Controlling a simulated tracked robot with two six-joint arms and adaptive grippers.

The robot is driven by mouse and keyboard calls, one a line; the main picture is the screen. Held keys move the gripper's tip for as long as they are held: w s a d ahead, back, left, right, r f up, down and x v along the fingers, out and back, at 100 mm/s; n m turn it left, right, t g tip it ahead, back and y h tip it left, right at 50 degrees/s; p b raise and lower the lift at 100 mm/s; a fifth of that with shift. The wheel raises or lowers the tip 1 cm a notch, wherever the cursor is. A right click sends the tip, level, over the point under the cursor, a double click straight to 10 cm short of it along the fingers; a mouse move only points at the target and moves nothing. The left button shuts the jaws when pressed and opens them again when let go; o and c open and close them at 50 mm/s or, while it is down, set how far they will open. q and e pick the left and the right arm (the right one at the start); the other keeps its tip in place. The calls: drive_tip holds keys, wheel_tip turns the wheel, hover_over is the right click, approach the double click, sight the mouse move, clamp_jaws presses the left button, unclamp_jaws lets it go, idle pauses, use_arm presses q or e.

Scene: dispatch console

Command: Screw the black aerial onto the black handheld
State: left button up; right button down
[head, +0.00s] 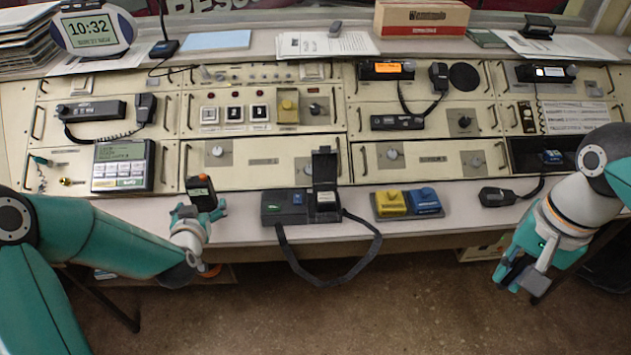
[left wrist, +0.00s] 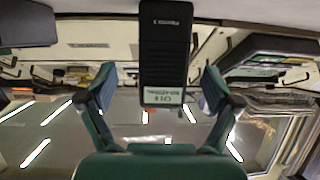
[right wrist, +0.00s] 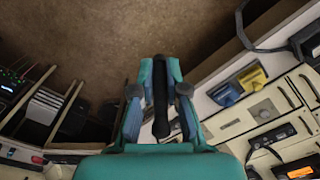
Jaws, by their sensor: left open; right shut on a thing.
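In the left wrist view the handheld (left wrist: 164,45), with a pale label, lies between the two open fingers (left wrist: 157,88), with gaps on both sides. My right gripper (head: 514,279) is out in front of the desk at the right, low over the floor. In the right wrist view its fingers (right wrist: 160,90) are shut on a slim black piece, the aerial (right wrist: 161,118). The aerial cannot be made out in the head view.
A black unit (head: 285,207) with a raised part and hanging strap sits mid-edge. Right of it are a yellow block (head: 390,204), a blue block (head: 424,201) and a corded black microphone (head: 497,197). A keypad terminal (head: 123,165) stands left of the handheld.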

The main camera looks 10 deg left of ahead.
sight(202, 200)
use_arm(q)
drive_tip(key=shift+p+x, duration=0.6)
drive_tip(key=shift+x, duration=2)
use_arm(e)
drive_tip(key=shift+r, duration=0.6)
use_arm(q)
drive_tip(key=shift+a+r, duration=0.1)
drive_tip(key=shift+a, duration=0.1)
drive_tip(key=c, duration=1.6)
drive_tip(key=shift+r, duration=0.15)
